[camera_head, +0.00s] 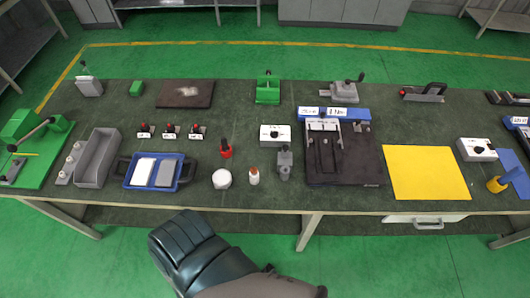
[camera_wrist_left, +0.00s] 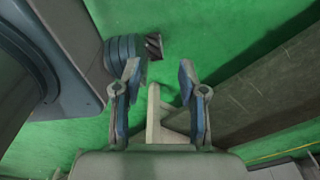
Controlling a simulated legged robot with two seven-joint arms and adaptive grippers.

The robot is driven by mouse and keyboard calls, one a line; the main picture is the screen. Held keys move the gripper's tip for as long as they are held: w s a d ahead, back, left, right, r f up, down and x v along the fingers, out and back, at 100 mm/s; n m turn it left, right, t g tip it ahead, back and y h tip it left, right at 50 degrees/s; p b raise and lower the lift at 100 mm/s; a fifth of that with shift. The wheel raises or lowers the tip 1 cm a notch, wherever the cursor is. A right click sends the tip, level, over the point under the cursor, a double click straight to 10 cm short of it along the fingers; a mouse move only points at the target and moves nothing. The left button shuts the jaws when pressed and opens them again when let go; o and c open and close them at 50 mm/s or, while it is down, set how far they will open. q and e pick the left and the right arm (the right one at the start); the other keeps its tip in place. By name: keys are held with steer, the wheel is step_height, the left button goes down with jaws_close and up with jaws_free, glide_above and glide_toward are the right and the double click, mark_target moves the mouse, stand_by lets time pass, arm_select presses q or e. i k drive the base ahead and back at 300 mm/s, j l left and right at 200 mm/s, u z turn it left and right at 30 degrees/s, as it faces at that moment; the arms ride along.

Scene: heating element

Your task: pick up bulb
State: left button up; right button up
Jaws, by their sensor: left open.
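I cannot tell for sure which thing is the bulb. The candidates in the head view are several small pale round-topped pieces (camera_head: 70,160) in a stand at the left of the workbench (camera_head: 240,125), and a white round-topped object (camera_head: 222,179) near the front edge. My left gripper (camera_wrist_left: 159,72) shows in the left wrist view, open, with nothing between its fingers. Green floor lies behind its fingers, and it is away from the objects on the bench. My left gripper is not visible in the head view. My right gripper is in neither view.
A grey bin (camera_head: 98,158) and a blue tray (camera_head: 187,172) with two flat blocks are beside the stand. A yellow sheet (camera_head: 427,173) lies at the right.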

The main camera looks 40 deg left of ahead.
mark_target(254, 172)
steer(key=u, duration=1.55)
